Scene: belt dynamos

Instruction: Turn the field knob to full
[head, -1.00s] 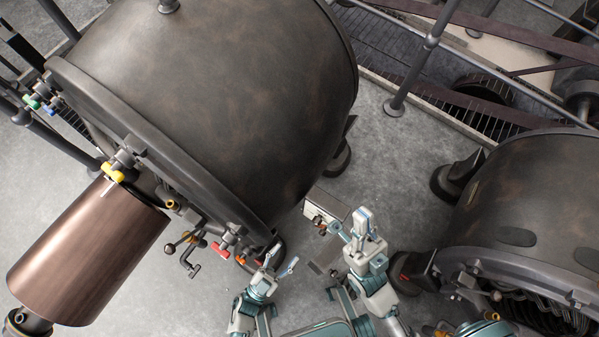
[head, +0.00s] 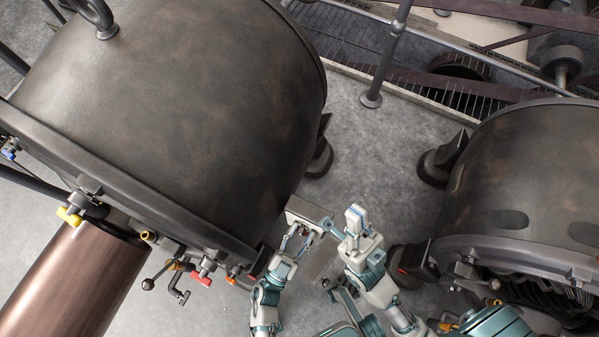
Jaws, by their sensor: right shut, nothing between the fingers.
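A pale grey box (head: 303,208) stands on the floor between the two big dark dynamos. My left gripper (head: 299,234) is at the near face of this box, its two fingers apart and pointing at it. The knob cannot be made out; the fingers cover much of that face, and I cannot tell whether they touch anything. My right gripper (head: 355,213) is shut and empty, raised just right of the box.
A large dark dynamo (head: 190,110) fills the left, with a red handle (head: 202,280) and a yellow handle (head: 70,216) along its rim. Another dynamo (head: 540,160) stands at right. A railing post (head: 387,60) rises behind. Open floor lies between.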

